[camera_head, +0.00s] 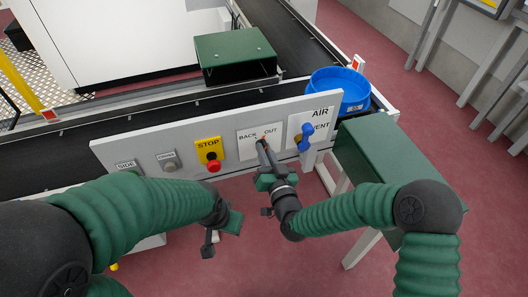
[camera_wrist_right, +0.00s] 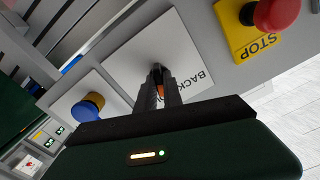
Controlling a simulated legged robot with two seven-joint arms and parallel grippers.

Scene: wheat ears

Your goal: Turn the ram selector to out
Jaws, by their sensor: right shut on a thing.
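The ram selector (camera_wrist_right: 156,68) is a small dark knob with an orange mark on a white plate (camera_head: 246,149) lettered BACK and OUT. My right gripper (camera_head: 262,146) is at this plate, its fingers shut on the selector. In the right wrist view the two fingers (camera_wrist_right: 159,90) reach the knob and hide much of it, so its exact pointing is hard to tell. My left gripper (camera_head: 211,243) hangs low in front of the panel, away from the selector; its fingers are too small and dark to read.
A red STOP button (camera_head: 213,166) on a yellow plate is left of the selector. A blue AIR/VENT valve (camera_head: 306,135) is close on its right. A blue tub (camera_head: 338,92) and a green box (camera_head: 385,165) stand at the right. Red floor lies below the panel.

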